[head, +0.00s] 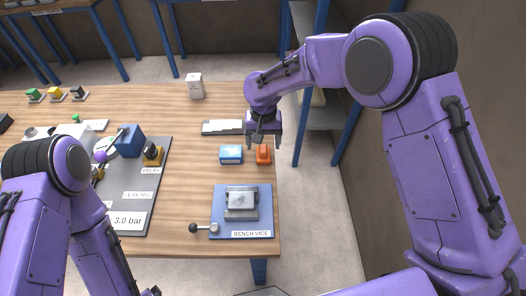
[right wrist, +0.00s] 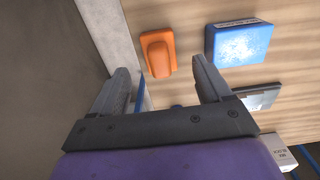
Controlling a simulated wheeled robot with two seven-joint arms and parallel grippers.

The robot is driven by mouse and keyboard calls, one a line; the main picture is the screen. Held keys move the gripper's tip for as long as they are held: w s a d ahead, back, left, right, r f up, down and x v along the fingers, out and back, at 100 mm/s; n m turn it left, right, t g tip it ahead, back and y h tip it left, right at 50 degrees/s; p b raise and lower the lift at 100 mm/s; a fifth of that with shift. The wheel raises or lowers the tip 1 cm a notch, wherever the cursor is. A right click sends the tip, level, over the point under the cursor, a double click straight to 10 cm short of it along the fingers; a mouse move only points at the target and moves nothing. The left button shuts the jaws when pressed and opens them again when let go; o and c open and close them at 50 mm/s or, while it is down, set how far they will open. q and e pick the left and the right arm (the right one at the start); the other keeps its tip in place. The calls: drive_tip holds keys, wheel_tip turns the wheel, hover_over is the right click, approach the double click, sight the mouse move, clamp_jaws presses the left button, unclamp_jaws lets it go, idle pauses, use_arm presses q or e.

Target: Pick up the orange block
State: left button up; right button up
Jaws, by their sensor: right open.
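The orange block (head: 264,155) sits on the wooden table near its right edge, with a smaller raised part on top. In the right wrist view the orange block (right wrist: 158,54) lies ahead of the fingertips, between their lines. My right gripper (head: 265,138) points down over the table just behind the block. Its fingers (right wrist: 161,66) are apart with nothing between them, and no contact with the block shows.
A blue box (head: 231,155) stands close to the left of the block; it also shows in the right wrist view (right wrist: 238,43). A bench vice (head: 241,203) on a blue plate is in front. A white-and-black flat item (head: 222,127) lies behind. The table's right edge is close.

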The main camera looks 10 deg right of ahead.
sight(263, 148)
wheel_tip(263, 148, down, 3)
drive_tip(key=shift+w+f+p, duration=0.1)
drive_tip(key=shift+f+p, duration=0.1)
drive_tip(key=shift+p, duration=0.3)
drive_tip(key=shift+f, duration=0.4)
drive_tip(key=c, duration=1.2)
drive_tip(key=shift+r, duration=0.1)
